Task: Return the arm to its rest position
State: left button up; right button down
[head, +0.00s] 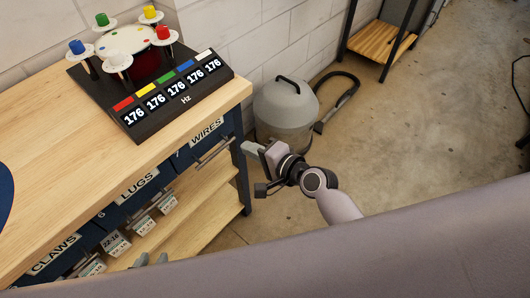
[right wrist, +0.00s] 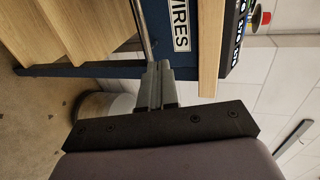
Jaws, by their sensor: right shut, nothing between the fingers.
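My right gripper (head: 249,148) is in front of the bench's right end, beside the WIRES drawer (head: 205,135). Its fingers are shut and empty. In the right wrist view the closed fingers (right wrist: 157,85) point toward the WIRES drawer's front and its metal handle (right wrist: 143,30); I cannot tell whether they touch it. My left gripper (head: 151,259) shows only as two grey fingertips with a gap between them, low in front of the bench. The rest of it is hidden behind my large arm link across the bottom of the head view.
The wooden bench (head: 70,150) carries a drum (head: 125,40) with coloured knobs and a display (head: 165,100) reading 176 several times. CLAWS and LUGS drawers (head: 135,190) line its front. A grey vacuum (head: 285,110) stands behind my right gripper. The concrete floor (head: 440,120) to the right is open.

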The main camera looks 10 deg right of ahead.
jog(key=shift+v, duration=1.95)
jog(key=shift+s, duration=0.1)
jog(key=s+d+f+n+h, duration=0.3)
jog(key=s+d+f+n, duration=0.1)
jog(key=s, duration=0.4)
jog(key=s+d+f+n+g+h, duration=0.1)
jog(key=s+d+f+n+h, duration=0.2)
jog(key=s+d+f+n, duration=0.2)
jog(key=s+d+n, duration=0.2)
jog(key=n, duration=0.2)
jog(key=shift+s+d+f, duration=0.2)
jog(key=shift+s+f, duration=0.05)
jog(key=shift+s, duration=0.15)
jog(key=shift+w, duration=0.1)
